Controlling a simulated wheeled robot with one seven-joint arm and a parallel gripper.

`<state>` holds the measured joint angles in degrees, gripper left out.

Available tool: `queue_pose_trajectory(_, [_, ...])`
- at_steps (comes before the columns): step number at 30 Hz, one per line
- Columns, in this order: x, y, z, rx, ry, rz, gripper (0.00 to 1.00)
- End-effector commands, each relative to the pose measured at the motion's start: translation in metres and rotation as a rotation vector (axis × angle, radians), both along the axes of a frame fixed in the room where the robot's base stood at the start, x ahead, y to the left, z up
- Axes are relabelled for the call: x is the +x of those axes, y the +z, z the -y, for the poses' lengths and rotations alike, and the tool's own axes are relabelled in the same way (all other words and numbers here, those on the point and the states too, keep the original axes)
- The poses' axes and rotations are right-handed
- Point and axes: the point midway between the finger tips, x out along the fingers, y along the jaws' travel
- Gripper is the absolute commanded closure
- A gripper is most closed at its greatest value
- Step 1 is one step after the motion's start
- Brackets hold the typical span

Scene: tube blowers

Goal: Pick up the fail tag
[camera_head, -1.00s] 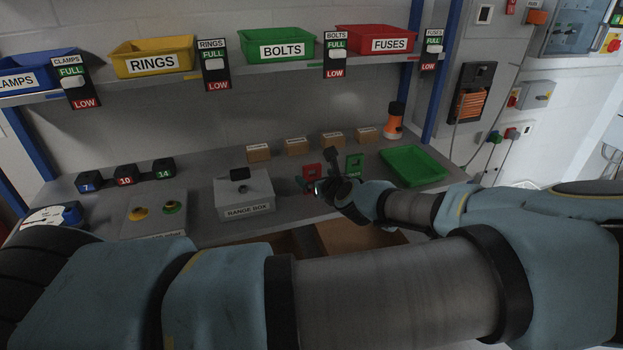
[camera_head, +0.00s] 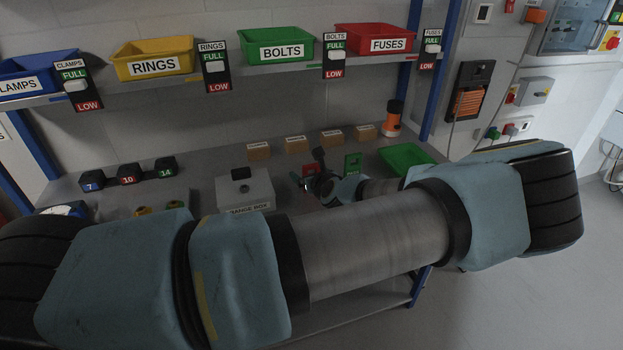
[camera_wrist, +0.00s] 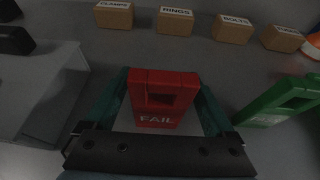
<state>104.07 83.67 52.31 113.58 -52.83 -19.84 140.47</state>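The red fail tag (camera_wrist: 164,97) stands upright on the bench, with "FAIL" on its face and a window near its top. In the head view, the fail tag (camera_head: 309,169) is partly hidden by my gripper (camera_head: 316,183). In the wrist view, my gripper (camera_wrist: 164,92) has one finger on each side of the tag. The fingers look spread, with narrow gaps widening toward the palm. Contact at the fingertips cannot be made out for certain.
A green tag (camera_wrist: 280,101) stands just right of my gripper. The range box (camera_head: 245,190) is to the left. Small cardboard boxes (camera_head: 296,145) line the back. A green tray (camera_head: 405,158) and an orange-black torch (camera_head: 392,117) are at the right.

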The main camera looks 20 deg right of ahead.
Motion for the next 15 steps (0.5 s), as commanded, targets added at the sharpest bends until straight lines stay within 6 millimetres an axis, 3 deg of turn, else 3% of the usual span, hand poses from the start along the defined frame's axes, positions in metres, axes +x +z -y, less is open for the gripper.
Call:
queue_pose_trajectory(2, [-0.0001, 0.0001, 0.0, 0.0, 0.0, 0.0, 0.22])
queue_pose_trajectory(15, [-0.0002, 0.0002, -0.0001, 0.0, 0.0, 0.0, 0.71])
